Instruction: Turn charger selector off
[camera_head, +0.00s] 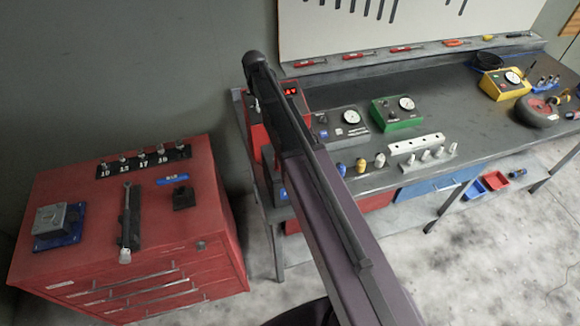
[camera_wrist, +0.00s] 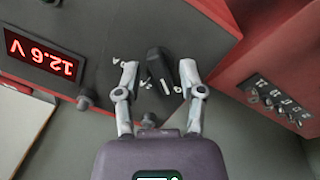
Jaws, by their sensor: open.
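The charger (camera_head: 293,103) is a red box with a dark front panel at the left end of the workbench, partly hidden behind my arm. Its red display shows in the wrist view (camera_wrist: 41,55) upside down and reads 12.6 V. The selector (camera_wrist: 155,60) is a black knob with a white mark on the dark panel. My gripper (camera_wrist: 158,76) is open, with one fingertip on each side of the selector in the picture. I cannot tell whether the fingers touch it. The gripper is hidden in the head view.
Small round posts (camera_wrist: 85,103) stick out of the panel near my left finger. A red tool cabinet (camera_head: 92,205) with sockets on top stands left of the workbench (camera_head: 450,100). A grey meter box (camera_head: 340,127) and a green one (camera_head: 397,114) stand right of the charger.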

